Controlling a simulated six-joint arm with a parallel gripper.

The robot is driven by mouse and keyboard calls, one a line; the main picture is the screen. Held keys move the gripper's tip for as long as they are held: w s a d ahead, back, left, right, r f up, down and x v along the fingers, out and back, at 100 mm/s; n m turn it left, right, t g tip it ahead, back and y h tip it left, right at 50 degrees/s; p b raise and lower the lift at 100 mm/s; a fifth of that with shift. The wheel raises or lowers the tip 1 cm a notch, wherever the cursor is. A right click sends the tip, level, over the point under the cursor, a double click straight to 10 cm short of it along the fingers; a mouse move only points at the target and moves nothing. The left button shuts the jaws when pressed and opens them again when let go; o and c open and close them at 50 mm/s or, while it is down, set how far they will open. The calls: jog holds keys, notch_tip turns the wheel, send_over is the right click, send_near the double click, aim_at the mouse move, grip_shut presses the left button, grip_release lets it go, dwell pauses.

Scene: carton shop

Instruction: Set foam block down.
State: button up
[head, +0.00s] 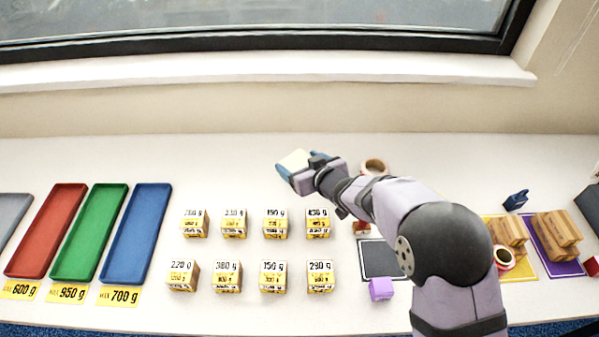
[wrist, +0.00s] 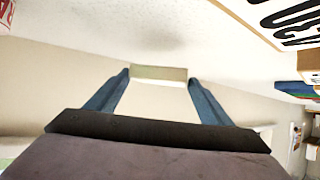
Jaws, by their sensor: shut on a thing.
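My gripper (head: 292,172) is at the back middle of the white table, beyond the rows of small boxes. Its blue fingers are shut on the pale cream foam block (head: 294,159). In the wrist view the foam block (wrist: 160,75) spans the gap between the two fingertips. Whether its underside touches the table is unclear.
Several weight-labelled boxes (head: 275,224) stand in two rows in front of my gripper. Red, green and blue trays (head: 134,232) lie left. A tape roll (head: 375,167), dark mat (head: 380,258) and purple block (head: 381,289) lie right. The back-left table is clear.

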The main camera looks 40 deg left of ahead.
jog(key=shift+f, duration=0.15)
jog(key=shift+f, duration=1.7)
jog(key=shift+f, duration=0.2)
jog(key=o, duration=1)
jog(key=shift+r, duration=0.15)
jog(key=shift+r, duration=0.1)
jog(key=b+v, duration=0.1)
jog(key=v, duration=1.1)
